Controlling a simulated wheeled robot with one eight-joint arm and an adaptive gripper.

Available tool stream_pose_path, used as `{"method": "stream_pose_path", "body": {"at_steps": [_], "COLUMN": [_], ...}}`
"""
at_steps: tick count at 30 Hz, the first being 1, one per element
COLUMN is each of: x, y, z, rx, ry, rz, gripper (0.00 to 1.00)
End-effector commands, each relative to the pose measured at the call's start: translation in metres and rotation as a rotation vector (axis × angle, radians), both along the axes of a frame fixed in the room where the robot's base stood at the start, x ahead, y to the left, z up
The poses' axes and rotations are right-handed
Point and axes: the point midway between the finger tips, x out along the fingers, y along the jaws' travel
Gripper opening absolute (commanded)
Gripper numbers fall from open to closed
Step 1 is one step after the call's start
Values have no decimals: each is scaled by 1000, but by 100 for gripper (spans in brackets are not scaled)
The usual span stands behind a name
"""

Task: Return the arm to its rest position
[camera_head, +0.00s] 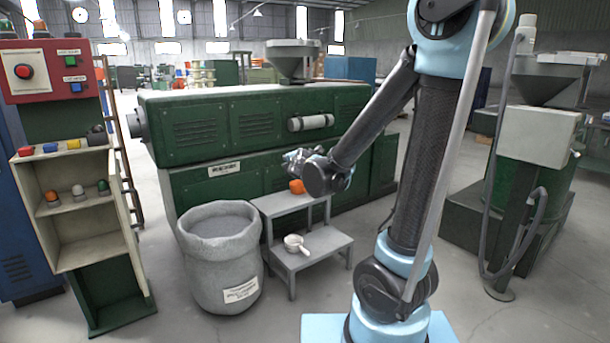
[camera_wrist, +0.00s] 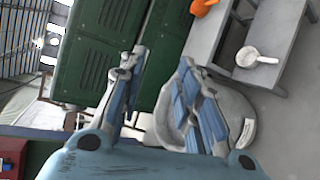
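My arm is raised and bent in front of the green machine (camera_head: 225,125). My gripper (camera_head: 305,160) points left, at about the height of the grey step stand's top. In the wrist view my gripper (camera_wrist: 160,72) has its two blue-grey fingers spread apart, with nothing between them. An orange object (camera_head: 296,187) sits on the stand's upper step, just below and left of my wrist in the head view. It also shows at the top of the wrist view (camera_wrist: 203,6).
A grey sack-like bin (camera_head: 218,265) stands left of the step stand (camera_head: 330,243). A white scoop (camera_head: 296,243) lies on the lower step. An open shelf (camera_head: 85,250) with small coloured items stands at left. Another machine (camera_head: 535,140) stands at right. Floor in front is clear.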

Motion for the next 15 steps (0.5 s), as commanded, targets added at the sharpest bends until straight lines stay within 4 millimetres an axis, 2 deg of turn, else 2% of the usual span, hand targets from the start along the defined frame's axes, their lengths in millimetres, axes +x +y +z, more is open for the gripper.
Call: {"method": "stream_pose_path", "body": {"at_steps": [1, 6, 11, 15], "x": [-4, -25, -55, -89], "y": [-23, -87, -140, -178], "z": [-2, -15, -31, -47], "rx": [45, 209, 366, 502], "ry": [40, 175, 294, 392], "rz": [-61, -260, -452, -620], "gripper": [31, 31, 31, 31]}}
